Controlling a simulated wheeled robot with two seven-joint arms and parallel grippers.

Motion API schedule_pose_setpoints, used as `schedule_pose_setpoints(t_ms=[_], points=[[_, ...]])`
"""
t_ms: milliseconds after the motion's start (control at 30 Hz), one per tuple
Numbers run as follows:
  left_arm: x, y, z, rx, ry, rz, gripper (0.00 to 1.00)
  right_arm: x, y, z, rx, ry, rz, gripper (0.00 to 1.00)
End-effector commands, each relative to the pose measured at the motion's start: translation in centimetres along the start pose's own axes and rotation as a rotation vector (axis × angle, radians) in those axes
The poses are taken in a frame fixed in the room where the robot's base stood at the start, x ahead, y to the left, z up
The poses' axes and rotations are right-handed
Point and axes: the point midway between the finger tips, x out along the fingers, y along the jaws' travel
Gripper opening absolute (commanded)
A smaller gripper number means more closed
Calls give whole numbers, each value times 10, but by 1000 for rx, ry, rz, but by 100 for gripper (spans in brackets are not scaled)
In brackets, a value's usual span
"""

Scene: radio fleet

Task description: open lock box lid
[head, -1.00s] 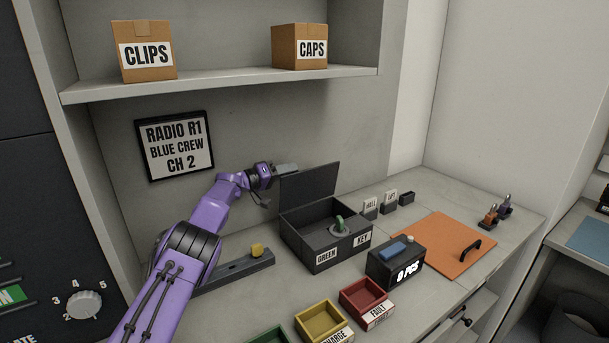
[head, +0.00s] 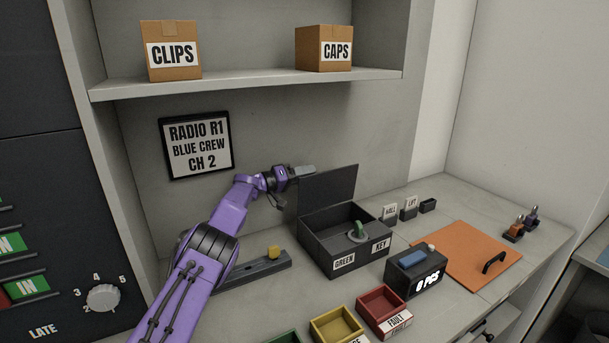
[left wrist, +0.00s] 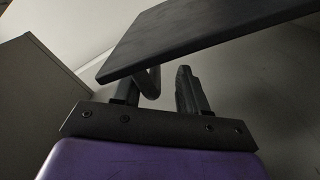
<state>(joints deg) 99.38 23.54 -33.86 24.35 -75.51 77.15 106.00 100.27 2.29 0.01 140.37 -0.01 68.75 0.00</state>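The dark grey lock box (head: 318,250), with GREEN and KEY labels on its front, stands on the counter. Its lid (head: 330,183) is raised, standing roughly upright at the back of the box. Inside, a green ring-shaped piece (head: 359,229) sits on a grey round base. My left gripper (head: 302,172) is at the upper left edge of the lid. In the left wrist view the fingers (left wrist: 170,85) are apart, with nothing seen held between them; the lid (left wrist: 200,32) partly covers the left fingertip. I cannot tell whether they touch. My right gripper is not in view.
A grey rail (head: 245,273) with a yellow block lies left of the box. A dark counter box reading 0 PCS (head: 415,275), red tray (head: 383,306) and yellow tray (head: 337,326) are in front. An orange panel with a handle (head: 466,254) lies right. A shelf (head: 250,84) hangs above.

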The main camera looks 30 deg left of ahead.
Motion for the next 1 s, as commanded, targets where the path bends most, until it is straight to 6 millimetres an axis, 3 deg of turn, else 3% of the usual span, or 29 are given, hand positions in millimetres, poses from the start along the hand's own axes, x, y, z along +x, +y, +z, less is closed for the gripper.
schedule_pose_setpoints(t_ms=[333, 467, 600, 800, 1000], points=[[0, -1, 2, 0, -4, -3, 38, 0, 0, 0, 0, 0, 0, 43], [-8, -2, 1, -2, -3, -4, 38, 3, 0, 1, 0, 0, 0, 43], [-29, -1, 1, -3, 1, -3, 38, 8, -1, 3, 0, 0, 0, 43], [-78, -4, 2, 0, 3, -5, 38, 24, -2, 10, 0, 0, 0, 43], [-103, 0, 1, 2, 1, -1, 38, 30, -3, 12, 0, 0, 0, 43]])
